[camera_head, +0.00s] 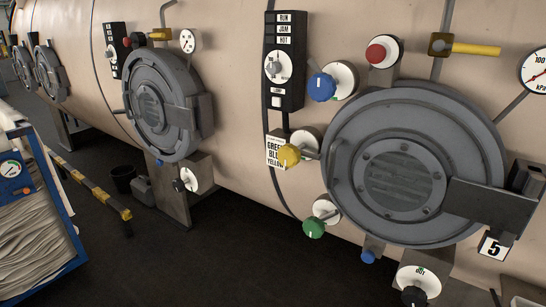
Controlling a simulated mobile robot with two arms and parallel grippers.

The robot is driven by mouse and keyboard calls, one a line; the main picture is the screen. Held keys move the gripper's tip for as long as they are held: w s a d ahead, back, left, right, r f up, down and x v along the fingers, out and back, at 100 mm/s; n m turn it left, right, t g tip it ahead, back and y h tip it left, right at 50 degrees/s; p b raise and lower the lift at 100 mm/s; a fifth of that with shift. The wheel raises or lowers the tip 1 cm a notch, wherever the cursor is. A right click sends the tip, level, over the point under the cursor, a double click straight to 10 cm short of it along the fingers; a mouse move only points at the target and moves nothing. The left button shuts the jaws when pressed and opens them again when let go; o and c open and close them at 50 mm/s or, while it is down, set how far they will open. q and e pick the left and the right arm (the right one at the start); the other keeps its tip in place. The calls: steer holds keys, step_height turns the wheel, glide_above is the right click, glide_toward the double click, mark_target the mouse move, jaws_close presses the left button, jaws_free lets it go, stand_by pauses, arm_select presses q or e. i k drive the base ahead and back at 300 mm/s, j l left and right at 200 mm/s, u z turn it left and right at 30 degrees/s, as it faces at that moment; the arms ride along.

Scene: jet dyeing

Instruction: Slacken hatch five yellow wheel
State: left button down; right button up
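Hatch five (457,118) is a large round grey hatch with a dark grille, at the right of the head view. A plate with the number 5 (494,247) sits at its lower right. The yellow wheel (289,155) is a small knob in front of a white dial (306,141), at the hatch's left edge. A blue wheel (321,87) is above it and a green wheel (313,228) below it. A small placard (275,154) beside the yellow wheel reads green, blue, yellow; the wheel partly overlaps it. Neither gripper shows.
A red button (375,53) and a yellow-handled lever (475,49) sit above the hatch. A black control panel (284,60) is at upper left of it. Another hatch (165,105) is further left. A blue-framed cart (62,205) stands at far left. Dark floor (215,260) between is clear.

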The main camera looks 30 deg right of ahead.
mark_target(289, 155)
steer(key=i+l+z, duration=0.1)
steer(key=z, duration=0.3)
steer(key=i+l+z, duration=0.1)
steer(key=z, duration=0.3)
steer(key=i+z, duration=0.1)
steer(key=z, duration=0.3)
steer(key=i+z, duration=0.1)
steer(key=z, duration=0.25)
steer(key=i, duration=0.15)
